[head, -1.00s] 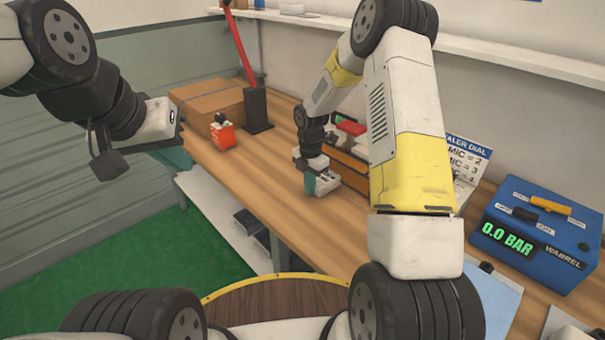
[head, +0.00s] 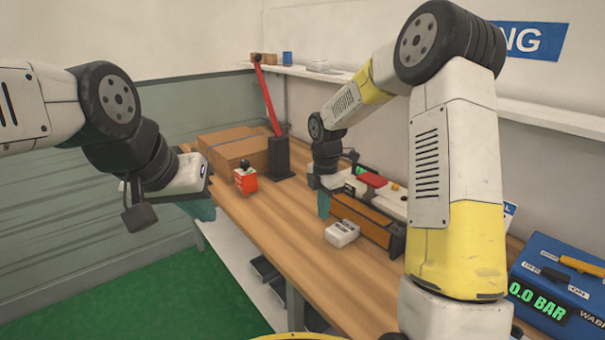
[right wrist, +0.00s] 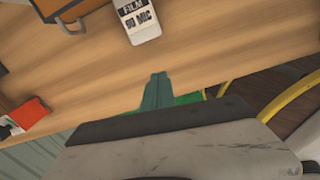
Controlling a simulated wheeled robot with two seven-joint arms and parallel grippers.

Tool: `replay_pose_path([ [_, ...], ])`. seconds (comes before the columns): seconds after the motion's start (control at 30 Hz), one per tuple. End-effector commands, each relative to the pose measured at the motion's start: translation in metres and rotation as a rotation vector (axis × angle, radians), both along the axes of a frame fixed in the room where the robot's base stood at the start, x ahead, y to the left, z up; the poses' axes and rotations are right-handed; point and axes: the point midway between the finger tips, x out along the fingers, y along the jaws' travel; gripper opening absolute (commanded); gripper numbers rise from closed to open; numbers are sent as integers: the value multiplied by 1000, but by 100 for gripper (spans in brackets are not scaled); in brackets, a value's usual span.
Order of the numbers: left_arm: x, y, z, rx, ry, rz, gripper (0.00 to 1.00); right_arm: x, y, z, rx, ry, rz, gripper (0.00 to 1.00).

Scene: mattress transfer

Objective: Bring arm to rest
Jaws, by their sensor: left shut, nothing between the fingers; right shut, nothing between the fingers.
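My right gripper (head: 323,204) is over the bench, behind and left of a small white film box (head: 341,233) in the head view. Its teal fingers also show in the right wrist view (right wrist: 157,92), pressed together with nothing between them. The white box lies apart from them and reads "FILM 50 MIC" in the right wrist view (right wrist: 137,18). My left gripper (head: 202,209) hangs at the bench's left edge, its teal fingers partly hidden by its white body. It is shut and empty.
The wooden bench (head: 270,232) holds an orange-sided holder (head: 362,222), a red-orange box (head: 245,181), a cardboard box (head: 232,147), a red-levered tool (head: 267,95) and a blue "0.0 BAR" device (head: 560,285). A wall shelf (head: 545,115) runs behind. The bench's front middle is clear.

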Motion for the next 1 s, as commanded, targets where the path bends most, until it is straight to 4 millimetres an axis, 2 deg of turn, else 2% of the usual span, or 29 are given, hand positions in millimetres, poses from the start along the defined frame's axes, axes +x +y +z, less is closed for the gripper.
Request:
replay_pose_path([
  [0.03, 0, 0, 0, 0, 0, 0, 0, -8, -5, 21, 3, -29, -76, 0],
  [0.2, 0, 0, 0, 0, 0, 0, 0, -50, -21, 85, 48, -115, -446, 0],
  [0.4, 0, 0, 0, 0, 0, 0, 0, -112, -37, 141, 168, -195, -901, 0],
  [0.5, 0, 0, 0, 0, 0, 0, 0, -145, -43, 161, 252, -219, -1125, 0],
  [0.6, 0, 0, 0, 0, 0, 0, 0, -178, -48, 175, 354, -227, -1348, 0],
  [0.8, 0, 0, 0, 0, 0, 0, 0, -233, -51, 185, 560, -189, -1719, 0],
  [1.0, 0, 0, 0, 0, 0, 0, 0, -258, -51, 185, 677, -137, -1903, 0],
])
